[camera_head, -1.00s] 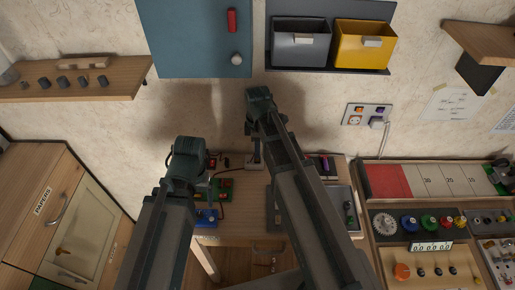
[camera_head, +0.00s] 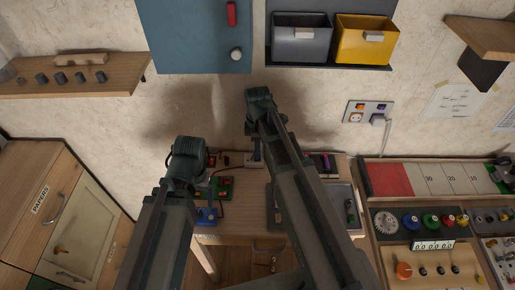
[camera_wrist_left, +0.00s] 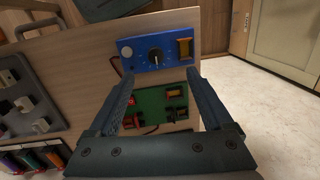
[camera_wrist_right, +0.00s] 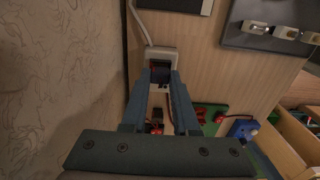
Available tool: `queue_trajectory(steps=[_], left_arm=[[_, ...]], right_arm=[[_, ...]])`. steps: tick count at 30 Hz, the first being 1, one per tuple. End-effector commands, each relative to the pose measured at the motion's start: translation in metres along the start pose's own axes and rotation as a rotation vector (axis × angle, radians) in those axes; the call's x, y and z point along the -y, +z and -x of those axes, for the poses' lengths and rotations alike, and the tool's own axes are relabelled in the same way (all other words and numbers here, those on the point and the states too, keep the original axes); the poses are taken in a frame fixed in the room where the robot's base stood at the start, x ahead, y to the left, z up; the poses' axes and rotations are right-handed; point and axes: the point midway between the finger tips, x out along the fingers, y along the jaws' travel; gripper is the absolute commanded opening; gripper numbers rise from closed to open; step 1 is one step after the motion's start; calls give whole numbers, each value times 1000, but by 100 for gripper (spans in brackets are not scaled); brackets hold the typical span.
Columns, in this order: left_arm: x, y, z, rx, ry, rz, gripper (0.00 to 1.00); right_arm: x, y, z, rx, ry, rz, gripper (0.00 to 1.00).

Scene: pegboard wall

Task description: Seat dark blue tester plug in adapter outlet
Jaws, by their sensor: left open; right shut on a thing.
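The dark blue tester plug (camera_wrist_right: 160,76) is between the fingertips of my right gripper (camera_wrist_right: 161,73), which is shut on it. A white adapter block (camera_wrist_right: 163,54) with a cable sits at the fingertips in the right wrist view. The plug overlaps its face, and I cannot tell whether it is in the outlet or only in front of it. In the head view the adapter (camera_head: 256,162) is mostly hidden under my right arm. My left gripper (camera_wrist_left: 160,76) is open and empty, above a green circuit board (camera_wrist_left: 160,106) and a blue box with a dial (camera_wrist_left: 158,53).
A grey tray (camera_head: 347,190) lies right of my right arm. The wall is close beside the right gripper. A wall outlet panel (camera_head: 356,117), a red and white panel (camera_head: 390,180) and wall bins (camera_head: 300,45) stand around. Red parts (camera_wrist_right: 157,128) lie near the right fingers.

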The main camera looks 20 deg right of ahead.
Motion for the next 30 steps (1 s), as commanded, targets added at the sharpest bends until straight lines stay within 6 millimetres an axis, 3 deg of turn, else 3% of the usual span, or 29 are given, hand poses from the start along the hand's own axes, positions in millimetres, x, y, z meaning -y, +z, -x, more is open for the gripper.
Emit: queue_trajectory(steps=[8,9,14,30], left_arm=[[-1,0,-8,0,0,0,84],[-1,0,-6,0,0,0,84],[-1,0,-6,0,0,0,84],[0,0,4,0,0,0,84]], right_arm=[[0,0,-8,0,0,0,0],[0,0,-6,0,0,0,35],[0,0,-6,0,0,0,63],[0,0,4,0,0,0,63]])
